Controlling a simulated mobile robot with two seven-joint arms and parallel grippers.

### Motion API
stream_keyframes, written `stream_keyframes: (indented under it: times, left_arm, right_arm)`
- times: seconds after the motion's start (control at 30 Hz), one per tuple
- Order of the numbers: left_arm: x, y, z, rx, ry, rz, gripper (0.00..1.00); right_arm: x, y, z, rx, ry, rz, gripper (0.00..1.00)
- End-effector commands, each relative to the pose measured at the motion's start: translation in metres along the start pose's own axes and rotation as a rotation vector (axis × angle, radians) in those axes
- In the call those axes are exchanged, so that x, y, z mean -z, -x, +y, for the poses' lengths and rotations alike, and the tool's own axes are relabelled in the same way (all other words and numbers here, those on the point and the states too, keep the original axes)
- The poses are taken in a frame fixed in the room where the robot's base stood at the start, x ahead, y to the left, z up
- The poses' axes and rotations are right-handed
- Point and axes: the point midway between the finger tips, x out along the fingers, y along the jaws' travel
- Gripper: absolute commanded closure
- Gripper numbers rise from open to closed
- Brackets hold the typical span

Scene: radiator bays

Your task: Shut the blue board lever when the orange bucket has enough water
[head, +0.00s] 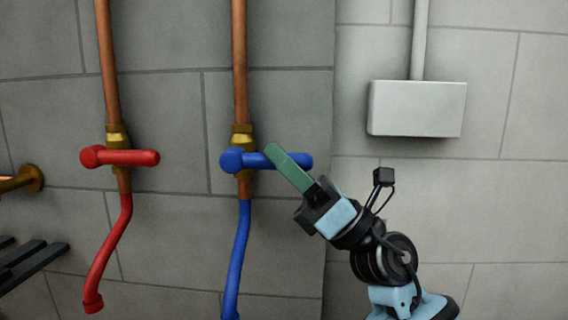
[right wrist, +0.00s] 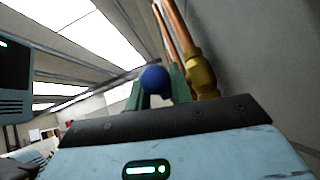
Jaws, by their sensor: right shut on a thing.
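The blue lever (head: 256,160) lies level across the valve of the copper pipe on the right, with a blue hose (head: 238,260) hanging below. My right gripper (head: 276,154) reaches in from the lower right, its green fingers on the lever's arm right of the pipe. In the right wrist view the lever's round blue end (right wrist: 155,80) shows between the fingers, near the brass valve fitting (right wrist: 201,73). The gripper is shut on the lever. No orange bucket and no water show in either view. My left gripper is not in view.
A red lever (head: 120,157) with a red hose (head: 108,255) sits on the left copper pipe. A grey box (head: 417,108) is on the wall at the upper right. A brass fitting (head: 32,178) and dark slats (head: 30,262) are at the far left.

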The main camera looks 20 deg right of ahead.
Motion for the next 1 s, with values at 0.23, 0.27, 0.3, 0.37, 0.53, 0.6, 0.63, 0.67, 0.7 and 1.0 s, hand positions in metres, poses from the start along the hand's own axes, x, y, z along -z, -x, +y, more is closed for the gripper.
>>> stream_keyframes:
  times: [0.23, 0.27, 0.3, 0.37, 0.53, 0.6, 0.63, 0.67, 0.7, 1.0]
  left_arm:
    - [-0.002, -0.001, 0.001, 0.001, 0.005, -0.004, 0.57]
    - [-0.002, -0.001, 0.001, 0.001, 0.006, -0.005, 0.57]
    - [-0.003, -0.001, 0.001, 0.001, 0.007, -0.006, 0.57]
    - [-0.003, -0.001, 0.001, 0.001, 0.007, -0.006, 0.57]
    - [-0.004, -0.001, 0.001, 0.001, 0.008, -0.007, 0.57]
    - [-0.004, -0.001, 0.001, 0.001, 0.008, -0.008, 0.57]
    - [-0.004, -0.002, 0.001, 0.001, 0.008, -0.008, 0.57]
    - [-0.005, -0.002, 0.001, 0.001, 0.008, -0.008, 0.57]
    - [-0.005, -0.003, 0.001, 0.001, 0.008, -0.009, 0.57]
    - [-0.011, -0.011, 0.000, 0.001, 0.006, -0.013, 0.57]
  right_arm:
    - [0.001, 0.000, 0.000, 0.001, -0.003, 0.000, 0.67]
    - [0.001, 0.000, 0.000, 0.001, -0.003, 0.000, 0.63]
    - [0.001, 0.000, 0.000, 0.001, -0.003, 0.000, 0.57]
    - [0.001, 0.000, 0.000, 0.001, -0.003, 0.000, 0.57]
    - [0.001, 0.000, 0.000, 0.000, -0.003, 0.001, 0.57]
    - [0.001, 0.002, 0.000, 0.001, -0.003, 0.001, 0.57]
    - [0.001, 0.003, -0.001, 0.001, -0.003, 0.001, 0.57]
    - [0.001, 0.006, -0.001, 0.002, -0.003, 0.001, 0.57]
    - [0.002, 0.010, -0.001, 0.003, -0.004, 0.002, 0.57]
    - [0.003, 0.057, -0.001, 0.004, -0.004, 0.003, 0.57]
